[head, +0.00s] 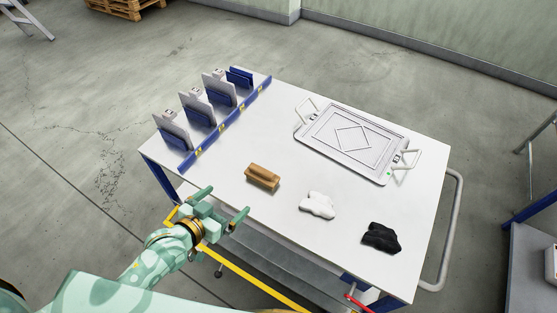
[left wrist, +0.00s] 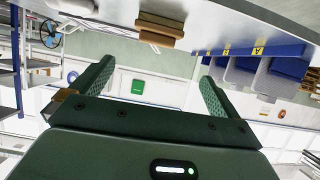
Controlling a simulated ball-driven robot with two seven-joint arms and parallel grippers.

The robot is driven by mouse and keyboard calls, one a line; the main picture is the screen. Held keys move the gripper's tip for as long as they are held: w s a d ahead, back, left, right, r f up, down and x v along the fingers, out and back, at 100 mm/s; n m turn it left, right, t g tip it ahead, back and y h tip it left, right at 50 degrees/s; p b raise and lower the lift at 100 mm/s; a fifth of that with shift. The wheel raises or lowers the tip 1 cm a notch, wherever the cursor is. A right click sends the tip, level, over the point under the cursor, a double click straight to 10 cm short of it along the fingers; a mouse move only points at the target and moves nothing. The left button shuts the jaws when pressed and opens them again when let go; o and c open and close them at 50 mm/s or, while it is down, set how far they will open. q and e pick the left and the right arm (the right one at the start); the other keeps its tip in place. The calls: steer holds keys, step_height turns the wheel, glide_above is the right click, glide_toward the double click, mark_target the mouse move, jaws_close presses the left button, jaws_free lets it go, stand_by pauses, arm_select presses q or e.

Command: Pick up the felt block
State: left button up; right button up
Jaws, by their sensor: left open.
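The felt block (head: 262,177) is a tan-brown block with a raised ridge along its top. It lies on the white tabletop (head: 285,140) near the table's front left edge. My left gripper (head: 225,203) is open and empty, in front of the table edge and apart from the block. In the left wrist view the block (left wrist: 160,28) shows upside down beyond the spread fingers (left wrist: 157,75), near the top of the picture. Nothing is between the fingers. My right gripper is not in view.
A white tray with handles (head: 383,178) lies behind. Upright plates in a blue rack (head: 226,115) stand at the left. The tabletop around the block is clear.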

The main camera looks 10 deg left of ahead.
arm_select(q)
steer(key=b, duration=0.3)
glide_toward(259, 173)
steer(key=x, duration=0.4)
steer(key=shift+w+d, duration=0.1)
steer(key=shift+w, duration=0.05)
steer(key=b+x, duration=0.2)
steer(key=x, duration=0.2)
steer(key=shift+w+d+f, duration=0.1)
steer(key=shift+w+f, duration=0.1)
steer(key=shift+f, duration=0.05)
steer(key=shift+w+d, duration=0.15)
steer(key=shift+w, duration=0.25)
steer(key=shift+s, duration=0.1)
steer(key=shift+c, duration=0.3)
steer(key=c, duration=1)
